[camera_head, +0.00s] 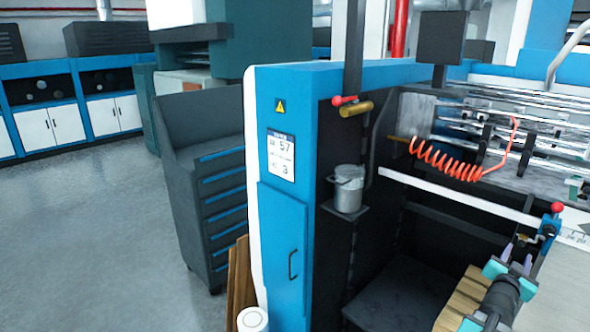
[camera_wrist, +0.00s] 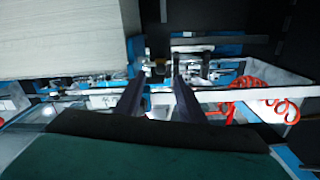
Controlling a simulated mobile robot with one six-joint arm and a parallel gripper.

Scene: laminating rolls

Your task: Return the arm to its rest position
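My gripper (camera_head: 518,254) is at the lower right of the head view, in front of the blue and black machine (camera_head: 283,200). My teal and dark arm reaches up to it from the bottom edge. In the wrist view my gripper (camera_wrist: 158,82) shows two dark fingers standing apart. I see nothing held between them; machine parts show behind the gap. The gripper's tips look close to a blue fitting with a red knob (camera_head: 556,208) in the head view, but I cannot tell the distance.
An orange coiled hose (camera_head: 447,164) hangs over the machine's rails; it also shows in the wrist view (camera_wrist: 275,104). A metal bucket (camera_head: 348,189) sits on a small shelf. A dark drawer cabinet (camera_head: 205,185) stands left of the machine. The grey floor (camera_head: 90,230) at left is clear.

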